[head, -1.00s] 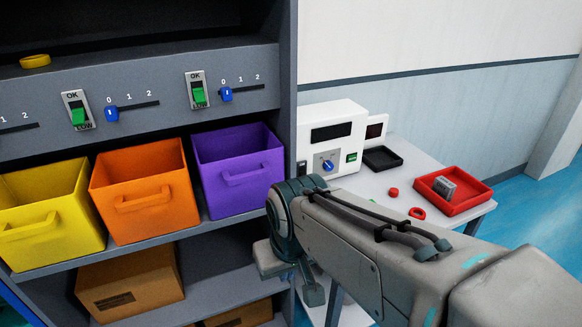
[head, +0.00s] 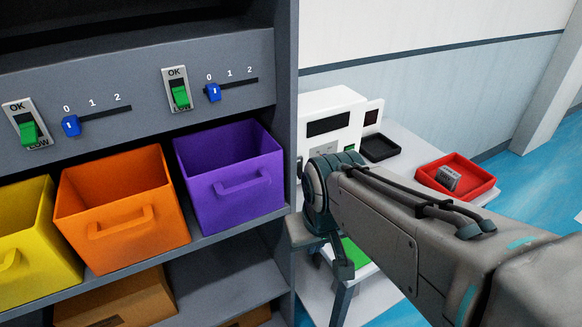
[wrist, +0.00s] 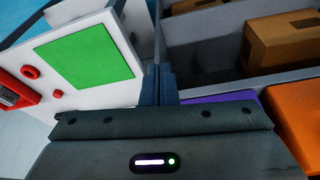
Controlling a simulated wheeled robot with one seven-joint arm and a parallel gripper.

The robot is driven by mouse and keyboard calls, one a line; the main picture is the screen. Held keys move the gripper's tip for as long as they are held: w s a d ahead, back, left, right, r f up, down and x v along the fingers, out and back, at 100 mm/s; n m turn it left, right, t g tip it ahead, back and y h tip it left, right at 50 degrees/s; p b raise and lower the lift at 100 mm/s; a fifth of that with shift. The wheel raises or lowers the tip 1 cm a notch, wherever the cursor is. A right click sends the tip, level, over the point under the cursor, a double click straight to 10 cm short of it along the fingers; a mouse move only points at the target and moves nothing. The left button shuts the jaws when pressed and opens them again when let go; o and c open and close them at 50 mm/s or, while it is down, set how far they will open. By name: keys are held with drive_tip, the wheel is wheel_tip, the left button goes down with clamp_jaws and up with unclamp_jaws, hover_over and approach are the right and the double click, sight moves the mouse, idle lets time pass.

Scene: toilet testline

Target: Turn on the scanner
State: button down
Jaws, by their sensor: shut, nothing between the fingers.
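A white box-shaped machine (head: 333,112) with dark display windows, apparently the scanner, stands on the white table beside the shelf in the head view. My arm covers most of its lower front, including the blue knob seen earlier. A bit of its green switch (head: 350,148) shows above the arm. My gripper (wrist: 160,85) is shut and empty in the wrist view, with its fingers over the gap between the table and the shelf. The machine is not visible in the wrist view. My fingertips cannot be made out in the head view.
The white table (wrist: 118,88) carries a green pad (wrist: 88,57), red round pieces (wrist: 30,72), a black tray (head: 380,148) and a red tray (head: 482,187) holding a grey item. The shelf at left holds yellow, orange (head: 125,215) and purple (head: 235,185) bins.

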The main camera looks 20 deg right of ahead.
drive_tip(key=w+d+f+n+t+b, duration=0.4)
drive_tip(key=w+n+b, duration=0.3)
drive_tip(key=n, duration=0.4)
drive_tip(key=w+d+f+n+t+y+b, duration=0.1)
drive_tip(key=w+d+f+n+t+b, duration=0.3)
drive_tip(key=n, duration=0.7)
drive_tip(key=w+d+f+n+t+b, duration=0.4)
drive_tip(key=w+f+n+b, duration=0.3)
drive_tip(key=w+n+b, duration=0.4)
drive_tip(key=shift+w+d+f+n+y+b, duration=0.1)
drive_tip(key=shift+w+d+n+y+b, duration=0.15)
drive_tip(key=shift+w, duration=0.55)
drive_tip(key=shift+w+d+f+n+y+b, duration=0.15)
drive_tip(key=shift+w+n, duration=0.1)
drive_tip(key=shift+w, duration=0.5)
drive_tip(key=n, duration=0.1)
drive_tip(key=n+y+b, duration=0.1)
drive_tip(key=f+n, duration=0.1)
drive_tip(key=n, duration=0.1)
drive_tip(key=shift+w+a+f+y, duration=0.1)
drive_tip(key=shift+a+y, duration=0.15)
drive_tip(key=shift+y, duration=0.05)
